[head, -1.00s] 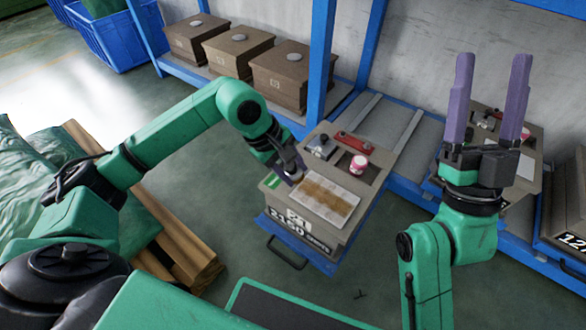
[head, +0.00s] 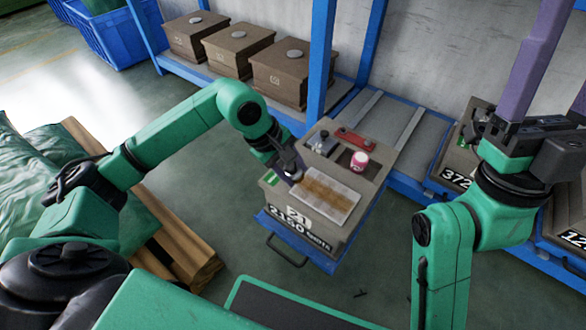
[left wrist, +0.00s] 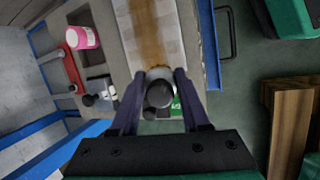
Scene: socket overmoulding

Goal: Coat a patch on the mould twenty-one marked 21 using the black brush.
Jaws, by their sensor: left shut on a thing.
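The mould marked 21 (head: 327,236) stands on a blue pull-out tray (head: 300,252). On its top is a pale gridded patch (head: 342,193) with a brown band of coating (head: 325,194) along its length. My left gripper (head: 292,172) is at the patch's left end. In the left wrist view it is shut on the black brush (left wrist: 158,96), seen nearly end-on between the fingers. The brush tip is at the near end of the brown band; exact contact is unclear. My right gripper (head: 562,75) is raised at the right, fingers apart and empty, cut off by the frame edge.
On the mould behind the patch are a pink pot (head: 359,161), a red item (head: 355,140) and a small metal fitting (head: 323,144). A mould marked 372 (head: 453,178) stands right. Brown boxes (head: 238,48) line the back shelf. A blue post (head: 320,60) rises behind.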

